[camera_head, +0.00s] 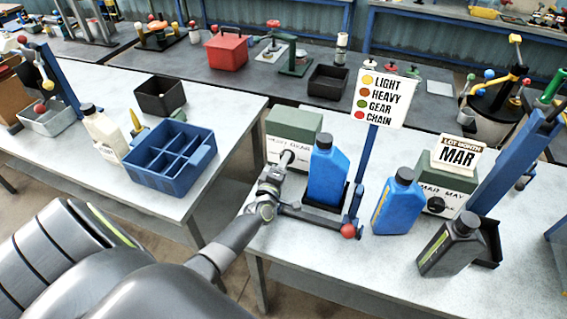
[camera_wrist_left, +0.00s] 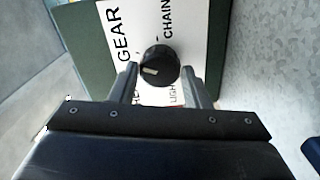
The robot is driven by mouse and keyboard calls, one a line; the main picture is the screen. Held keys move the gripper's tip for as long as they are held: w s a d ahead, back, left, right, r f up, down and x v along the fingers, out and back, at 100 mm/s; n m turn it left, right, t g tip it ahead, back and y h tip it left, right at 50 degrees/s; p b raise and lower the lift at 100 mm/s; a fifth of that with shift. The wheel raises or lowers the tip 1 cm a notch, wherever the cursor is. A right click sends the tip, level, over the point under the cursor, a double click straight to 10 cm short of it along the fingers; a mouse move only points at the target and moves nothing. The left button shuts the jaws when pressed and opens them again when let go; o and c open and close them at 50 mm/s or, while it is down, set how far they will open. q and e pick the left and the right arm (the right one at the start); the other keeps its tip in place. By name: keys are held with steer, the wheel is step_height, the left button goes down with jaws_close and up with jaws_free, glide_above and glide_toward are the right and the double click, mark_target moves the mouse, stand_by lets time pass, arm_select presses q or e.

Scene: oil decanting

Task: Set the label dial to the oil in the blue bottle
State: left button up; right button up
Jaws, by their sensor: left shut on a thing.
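My left gripper (camera_head: 284,165) reaches the front of the green label box (camera_head: 295,122). It is shut on the black dial (camera_wrist_left: 161,62). The white plate (camera_wrist_left: 180,22) around the dial reads GEAR and CHAIN, with HEAVY and LIGHT partly hidden by the fingers. The dial's pale mark points between HEAVY and GEAR. One blue bottle (camera_head: 327,172) stands in a dark holder beside this box. Another blue bottle (camera_head: 396,205), with a yellow-orange label strip, stands to its right. A sign (camera_head: 384,97) lists LIGHT yellow, HEAVY brown, GEAR green, CHAIN red. My right gripper is not seen.
A lever with a red ball (camera_head: 348,231) lies at the holder's front. A second green box (camera_head: 447,188) bears a month dial under a MAR sign (camera_head: 458,155). A dark grey bottle (camera_head: 451,246) stands at right. A blue divided crate (camera_head: 150,172) is on the left table.

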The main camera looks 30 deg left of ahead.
arm_select(q)
steer(key=shift+f+m, duration=0.1)
steer(key=shift+m, duration=0.5)
steer(key=o, duration=1)
steer(key=shift+s, duration=0.15)
steer(key=shift+s+d, duration=0.1)
steer(key=shift+s, duration=0.15)
steer(key=b+v, duration=0.1)
steer(key=v, duration=1.4)
steer(key=shift+s+f, duration=0.15)
steer(key=shift+s, duration=0.1)
steer(key=shift+s+d+b, duration=0.1)
steer(key=shift+s+b, duration=0.25)
steer(key=shift+s, duration=0.25)
